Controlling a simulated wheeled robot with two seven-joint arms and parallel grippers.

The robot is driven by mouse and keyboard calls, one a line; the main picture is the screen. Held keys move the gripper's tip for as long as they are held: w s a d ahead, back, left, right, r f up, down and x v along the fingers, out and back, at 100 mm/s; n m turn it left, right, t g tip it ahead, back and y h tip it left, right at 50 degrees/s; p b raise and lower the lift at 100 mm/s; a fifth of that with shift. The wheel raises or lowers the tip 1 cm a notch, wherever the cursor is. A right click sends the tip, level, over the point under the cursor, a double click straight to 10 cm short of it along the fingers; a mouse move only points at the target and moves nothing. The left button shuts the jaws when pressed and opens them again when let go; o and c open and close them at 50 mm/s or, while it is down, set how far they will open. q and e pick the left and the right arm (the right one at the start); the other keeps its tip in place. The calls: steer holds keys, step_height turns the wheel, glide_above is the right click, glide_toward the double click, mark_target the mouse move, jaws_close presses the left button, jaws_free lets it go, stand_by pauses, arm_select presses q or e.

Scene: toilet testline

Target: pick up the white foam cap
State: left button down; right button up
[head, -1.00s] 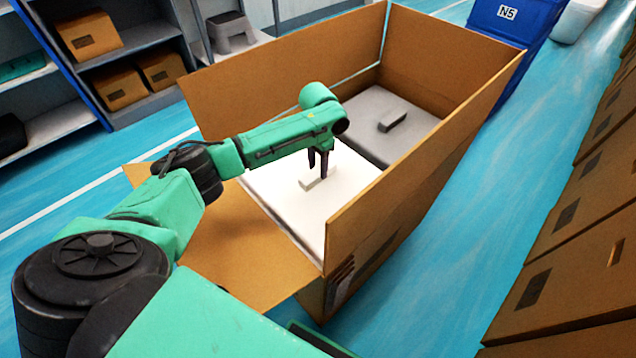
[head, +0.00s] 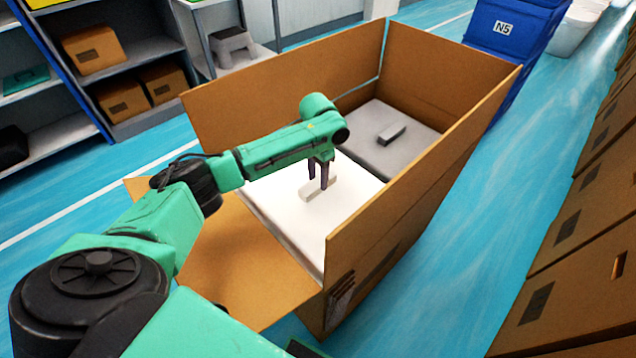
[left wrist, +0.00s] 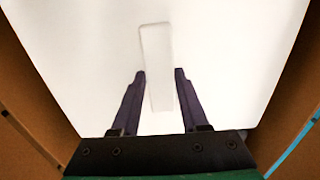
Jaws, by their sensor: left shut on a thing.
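The white foam cap (head: 272,200) is a flat white slab with a raised bar-shaped handle, in the near half of the open cardboard box (head: 390,235). Its white top fills most of the left wrist view (left wrist: 230,50), with the pale handle (left wrist: 156,45) upright in the middle. My left gripper (head: 318,192) points down over the cap and is shut on its handle. In the left wrist view, the dark fingers (left wrist: 161,75) lie on either side of the handle. I cannot tell whether the cap is lifted. My right gripper is not in view.
A grey block (head: 370,120) with a similar handle lies in the far half of the box. The box walls rise around both, and a flap (head: 235,270) folds out at the near side. Shelves stand at left, a blue bin (head: 505,50) behind, and cartons (head: 590,230) at right.

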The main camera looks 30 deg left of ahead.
arm_select(q)
step_height(320, 180, up, 19)
steer(key=p, duration=0.2)
step_height(320, 180, up, 18)
steer(key=p, duration=2.2)
steer(key=shift+f, duration=0.15)
